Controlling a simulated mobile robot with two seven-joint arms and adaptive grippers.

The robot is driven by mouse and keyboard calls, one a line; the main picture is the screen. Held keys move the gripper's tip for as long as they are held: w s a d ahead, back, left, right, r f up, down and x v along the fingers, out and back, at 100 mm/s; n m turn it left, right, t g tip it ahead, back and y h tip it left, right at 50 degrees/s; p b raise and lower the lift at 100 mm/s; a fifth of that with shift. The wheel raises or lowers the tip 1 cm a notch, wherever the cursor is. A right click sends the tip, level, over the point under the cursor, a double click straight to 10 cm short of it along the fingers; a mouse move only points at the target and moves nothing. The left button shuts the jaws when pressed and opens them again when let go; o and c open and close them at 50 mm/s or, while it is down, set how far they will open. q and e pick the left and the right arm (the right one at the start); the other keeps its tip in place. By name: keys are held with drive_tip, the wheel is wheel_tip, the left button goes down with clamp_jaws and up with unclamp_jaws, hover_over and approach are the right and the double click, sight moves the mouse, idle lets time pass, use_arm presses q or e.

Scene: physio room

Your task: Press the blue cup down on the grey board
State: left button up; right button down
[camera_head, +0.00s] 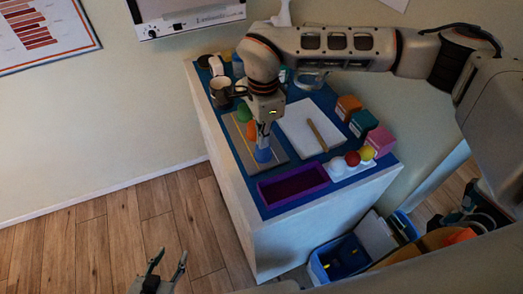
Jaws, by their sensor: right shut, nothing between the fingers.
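The board lies on the blue top of a white cabinet. My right gripper (263,142) points down directly above the cup, its fingertips at or very near the cup's top; I cannot tell whether they touch. It is shut and holds nothing. A green cup (244,112) and an orange cup (252,131) are on the board, partly hidden by my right gripper. My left gripper (170,260) is open and empty, low over the wooden floor, away from the cabinet.
A purple tray (293,186) lies in front of the board. A white sheet (297,127) with a wooden stick (317,134) is to the right. Coloured boxes (363,122) and a white holder with balls (340,167) line the right edge. Mugs (221,91) stand at back left.

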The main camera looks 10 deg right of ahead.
idle(0.6)
drive_tip(key=shift+r, duration=0.2)
wheel_tip(320, 180, up, 7)
drive_tip(key=p, duration=0.5)
drive_tip(key=shift+r, duration=0.2)
drive_tip(key=shift+s, duration=0.1)
